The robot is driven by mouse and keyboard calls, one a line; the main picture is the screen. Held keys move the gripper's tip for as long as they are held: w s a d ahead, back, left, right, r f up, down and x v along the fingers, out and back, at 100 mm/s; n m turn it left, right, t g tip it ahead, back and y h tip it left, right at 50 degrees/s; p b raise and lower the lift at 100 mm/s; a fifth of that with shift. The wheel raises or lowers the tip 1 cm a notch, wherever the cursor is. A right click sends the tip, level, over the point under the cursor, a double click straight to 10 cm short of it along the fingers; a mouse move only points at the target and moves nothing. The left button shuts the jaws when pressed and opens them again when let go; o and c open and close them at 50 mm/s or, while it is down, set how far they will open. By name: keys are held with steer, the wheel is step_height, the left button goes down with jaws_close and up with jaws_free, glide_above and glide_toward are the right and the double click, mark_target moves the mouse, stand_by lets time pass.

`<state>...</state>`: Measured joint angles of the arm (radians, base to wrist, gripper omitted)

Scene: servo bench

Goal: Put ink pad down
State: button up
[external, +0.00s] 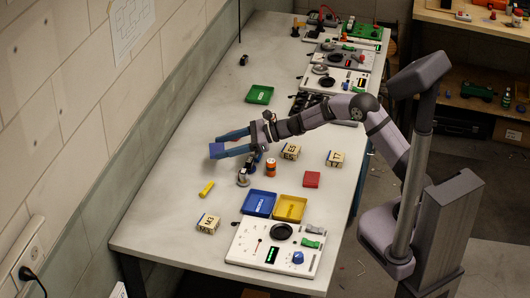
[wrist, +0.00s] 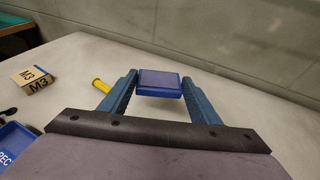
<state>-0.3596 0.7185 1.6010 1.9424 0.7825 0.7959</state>
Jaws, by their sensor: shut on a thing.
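The ink pad is a flat square with a blue rim and a grey-purple top. In the wrist view the ink pad (wrist: 160,83) sits between my two blue fingertips. In the external view the ink pad (external: 216,151) shows at the left end of my gripper (external: 226,144), over the wall-side half of the bench. My gripper is shut on it and holds it nearly level. How far its underside is from the table is hard to tell.
A yellow cylinder (external: 207,188) and an M3 block (external: 208,223) lie toward the near end. A small stamp-like thing (external: 243,177) and an orange can (external: 270,168) stand near my gripper. Blue (external: 248,210) and yellow (external: 280,215) trays are nearer. The wall-side table is clear.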

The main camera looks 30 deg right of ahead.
steer(key=shift+f, duration=2.2)
steer(key=shift+f+b, duration=0.65)
steer(key=o, duration=1.1)
steer(key=shift+r, duration=0.1)
steer(key=shift+r+p, duration=0.7)
steer(key=shift+p, duration=0.3)
steer(key=b+v, duration=0.2)
steer(key=v, duration=1)
steer(key=shift+f, duration=0.1)
